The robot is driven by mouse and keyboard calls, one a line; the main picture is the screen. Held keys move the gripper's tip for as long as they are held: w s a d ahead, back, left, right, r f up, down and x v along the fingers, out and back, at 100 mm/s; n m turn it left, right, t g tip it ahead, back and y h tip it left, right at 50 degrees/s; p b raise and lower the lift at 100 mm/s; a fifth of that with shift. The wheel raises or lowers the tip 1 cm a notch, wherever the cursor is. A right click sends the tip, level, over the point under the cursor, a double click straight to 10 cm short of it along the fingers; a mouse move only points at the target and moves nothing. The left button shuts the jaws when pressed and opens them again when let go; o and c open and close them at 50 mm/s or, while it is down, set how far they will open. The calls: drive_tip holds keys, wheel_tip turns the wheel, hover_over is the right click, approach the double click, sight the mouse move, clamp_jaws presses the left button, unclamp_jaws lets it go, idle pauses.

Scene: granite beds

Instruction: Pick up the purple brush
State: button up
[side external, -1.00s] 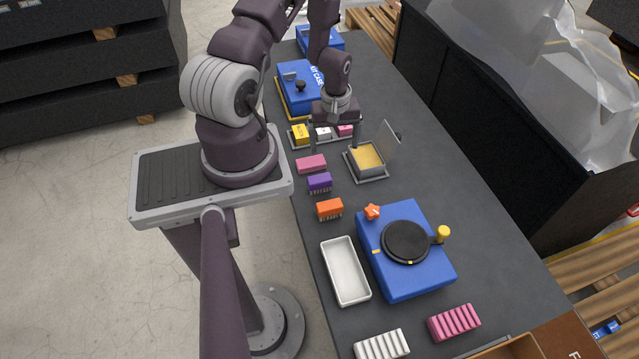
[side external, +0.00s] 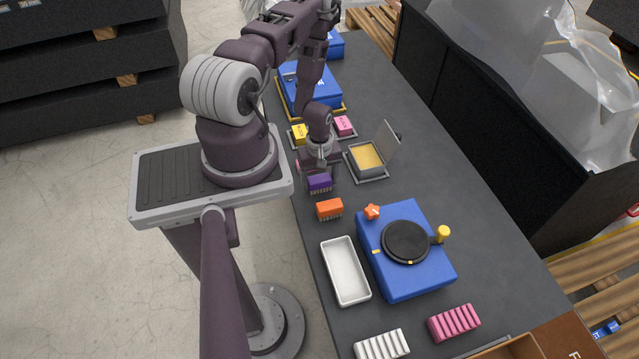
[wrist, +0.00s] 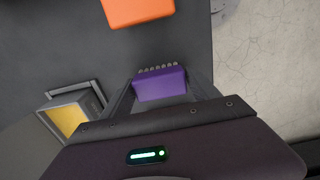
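The purple brush (side external: 320,183) lies on the dark bench between the orange brush and my gripper, its pale bristles facing the orange brush. In the wrist view the purple brush (wrist: 160,84) sits between my two fingers. My gripper (side external: 320,178) is over the brush at the bench's left side. In the wrist view my gripper (wrist: 160,92) has its fingers apart, one on each side of the brush. Whether the fingers touch it cannot be told. The pink brush beside it is mostly hidden behind my gripper.
The orange brush (side external: 329,208) lies close in front. An open box with a yellow pad (side external: 367,158) stands just right of my gripper. A blue box with a black disc (side external: 405,250) and a white tray (side external: 345,270) are nearer the camera. Bare bench lies to the right.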

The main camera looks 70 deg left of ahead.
sight(320, 178)
drive_tip(key=c, duration=0.9)
wheel_tip(320, 178, up, 10)
drive_tip(key=shift+r, duration=0.1)
drive_tip(key=o, duration=0.8)
drive_tip(key=c, duration=0.6)
